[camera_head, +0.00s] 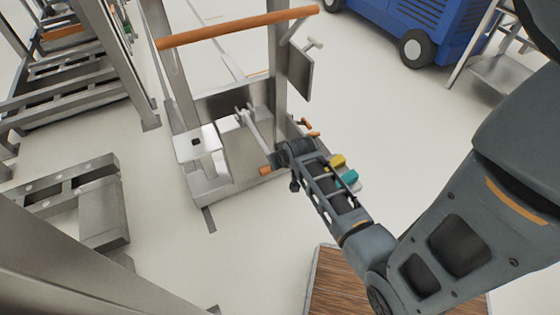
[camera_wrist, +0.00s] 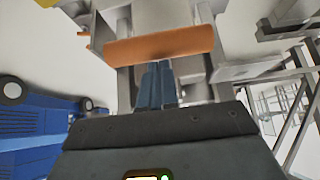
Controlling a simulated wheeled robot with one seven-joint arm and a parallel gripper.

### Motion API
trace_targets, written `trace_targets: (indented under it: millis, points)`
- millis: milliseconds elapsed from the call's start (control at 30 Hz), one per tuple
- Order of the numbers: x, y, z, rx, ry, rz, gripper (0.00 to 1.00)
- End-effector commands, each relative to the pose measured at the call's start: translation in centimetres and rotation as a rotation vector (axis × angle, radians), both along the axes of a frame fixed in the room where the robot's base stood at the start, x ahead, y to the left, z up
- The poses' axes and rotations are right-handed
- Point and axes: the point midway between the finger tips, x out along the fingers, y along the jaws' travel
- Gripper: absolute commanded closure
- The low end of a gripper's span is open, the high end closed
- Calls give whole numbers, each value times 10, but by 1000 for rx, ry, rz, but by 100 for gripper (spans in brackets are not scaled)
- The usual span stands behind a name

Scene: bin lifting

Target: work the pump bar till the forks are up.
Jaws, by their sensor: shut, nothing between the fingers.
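The steel lifter (camera_head: 280,60) stands upright at the picture's top middle, with a long orange handle across its top. The pump bar is a thin steel rod (camera_head: 256,133) coming down from the lifter's middle. Its orange grip (camera_head: 266,171) shows at the left of my gripper (camera_head: 284,160), which hides part of it. In the wrist view the orange grip (camera_wrist: 160,45) lies crosswise just beyond the fingertips of my gripper (camera_wrist: 157,66). The fingers are together, with nothing between them. I cannot tell whether they touch the grip. I cannot make out the forks.
A blue wheeled machine (camera_head: 395,20) stands at the back right. Steel racks (camera_head: 70,75) stand at the left, with a grey slotted steel part (camera_head: 75,195) on the floor below. A wood-topped surface (camera_head: 335,285) is at the bottom.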

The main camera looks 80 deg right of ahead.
Motion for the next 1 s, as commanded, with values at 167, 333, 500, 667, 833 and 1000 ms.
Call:
trace_targets:
  millis: [167,333,500,667,833,1000]
  points:
    - [-19,23,28,4,4,2,100]
    - [-32,38,52,5,5,1,100]
    - [-39,46,65,5,5,1,100]
    - [-41,48,69,5,4,0,100]
    - [-41,48,69,5,4,0,100]
    - [-41,48,69,5,4,0,100]
